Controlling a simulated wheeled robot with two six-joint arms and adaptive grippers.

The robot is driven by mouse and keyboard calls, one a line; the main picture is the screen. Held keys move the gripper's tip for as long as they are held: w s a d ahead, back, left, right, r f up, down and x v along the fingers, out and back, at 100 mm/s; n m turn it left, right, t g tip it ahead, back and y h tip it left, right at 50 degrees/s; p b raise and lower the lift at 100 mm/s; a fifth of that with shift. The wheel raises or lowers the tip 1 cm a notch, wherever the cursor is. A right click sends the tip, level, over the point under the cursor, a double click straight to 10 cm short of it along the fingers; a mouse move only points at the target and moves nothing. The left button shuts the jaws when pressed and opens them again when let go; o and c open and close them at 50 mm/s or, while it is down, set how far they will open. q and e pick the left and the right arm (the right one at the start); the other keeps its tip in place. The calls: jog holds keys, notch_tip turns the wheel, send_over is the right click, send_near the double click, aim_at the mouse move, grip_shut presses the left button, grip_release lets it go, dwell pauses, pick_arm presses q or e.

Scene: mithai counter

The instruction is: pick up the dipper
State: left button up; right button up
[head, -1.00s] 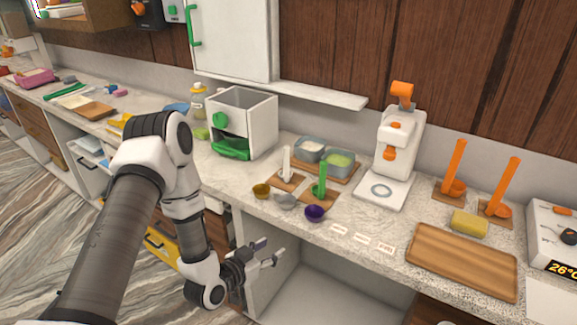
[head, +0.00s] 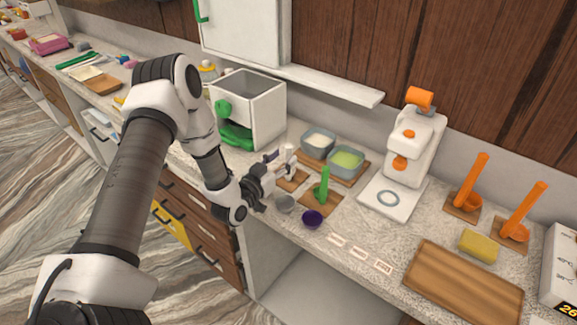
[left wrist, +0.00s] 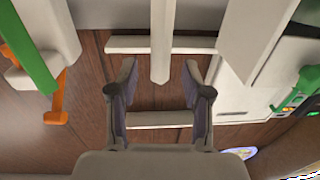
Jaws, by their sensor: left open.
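The white dipper (head: 290,154) stands on a small wooden board, its lower part hidden behind my left gripper in the head view. My left gripper (head: 281,161) is open at the white handle. In the left wrist view the gripper (left wrist: 160,75) has a pale upright handle (left wrist: 160,42) between its fingers, with gaps on both sides. A green dipper (head: 324,184) stands to the right on its own board; its handle (left wrist: 30,55) shows at the left of the wrist view. Two orange dippers (head: 472,180) (head: 525,212) stand farther right. My right gripper is not seen.
Two tubs (head: 318,145) (head: 346,161) sit on a board behind. A white box with green parts (head: 262,105) stands close at the left. Small grey (head: 285,204) and purple (head: 312,219) bowls lie near the counter's front edge. A shelf (head: 330,86) hangs above.

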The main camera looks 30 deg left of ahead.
aim_at(287, 156)
pick_arm(q)
jog(key=w, duration=0.4)
jog(key=shift+w+f, duration=0.1)
jog(key=shift+f, duration=0.25)
jog(key=shift+s+r, duration=0.2)
jog(key=shift+s, duration=0.1)
jog(key=shift+c, duration=1.1)
jog(key=shift+s, duration=0.1)
jog(key=c, duration=0.6)
grip_shut()
